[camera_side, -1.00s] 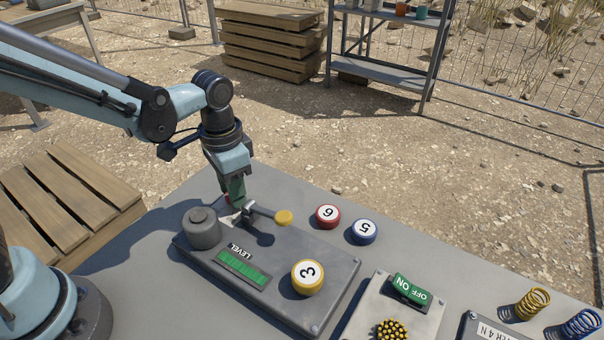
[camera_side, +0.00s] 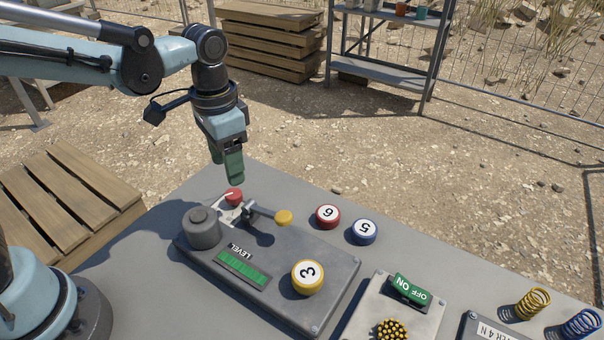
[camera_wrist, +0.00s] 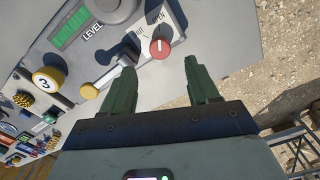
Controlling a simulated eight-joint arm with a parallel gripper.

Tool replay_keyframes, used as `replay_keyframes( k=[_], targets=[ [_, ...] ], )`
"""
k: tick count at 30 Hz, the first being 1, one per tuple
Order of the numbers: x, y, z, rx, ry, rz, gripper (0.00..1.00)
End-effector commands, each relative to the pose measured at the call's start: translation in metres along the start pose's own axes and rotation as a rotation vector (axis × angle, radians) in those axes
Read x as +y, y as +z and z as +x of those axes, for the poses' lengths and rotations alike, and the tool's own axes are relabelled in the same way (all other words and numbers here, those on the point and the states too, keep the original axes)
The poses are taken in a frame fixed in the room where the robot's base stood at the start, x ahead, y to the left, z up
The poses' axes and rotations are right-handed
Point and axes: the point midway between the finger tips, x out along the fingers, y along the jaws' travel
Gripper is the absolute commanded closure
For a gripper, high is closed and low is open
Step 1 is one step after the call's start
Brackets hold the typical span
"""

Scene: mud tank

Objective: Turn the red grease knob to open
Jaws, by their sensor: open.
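The red knob (camera_side: 234,196) sits at the far end of the dark grey panel (camera_side: 330,268), beside a pale label plate. It also shows in the wrist view (camera_wrist: 160,48) with a white pointer line on its face. Which mark the pointer lines up with I cannot tell for sure. My gripper (camera_side: 230,180), with green fingers, is above the knob and clear of it. In the wrist view my gripper (camera_wrist: 160,72) is open and empty, the knob showing beyond the gap between its fingertips.
A lever with a yellow end (camera_side: 284,217) stands right next to the knob. A grey round cap (camera_side: 203,228), a green LEVEL gauge (camera_side: 243,268) and a yellow 3 ball (camera_side: 308,277) are on the panel. A red 6 ball (camera_side: 327,216) and blue 5 ball (camera_side: 363,231) lie beyond it.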

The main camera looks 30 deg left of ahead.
Motion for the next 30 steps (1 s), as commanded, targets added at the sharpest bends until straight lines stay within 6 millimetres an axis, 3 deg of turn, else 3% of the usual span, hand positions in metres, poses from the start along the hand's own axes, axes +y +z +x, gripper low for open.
replay_keyframes(
  k=[6, 12, 30],
  targets=[
    [0.000, 0.001, -0.033, 0.000, 0.000, 0.000, 0.40],
    [0.000, 0.000, -0.051, -0.001, 0.000, 0.000, 0.40],
    [-0.004, 0.007, -0.056, 0.039, -0.007, -0.026, 0.40]
  ],
)
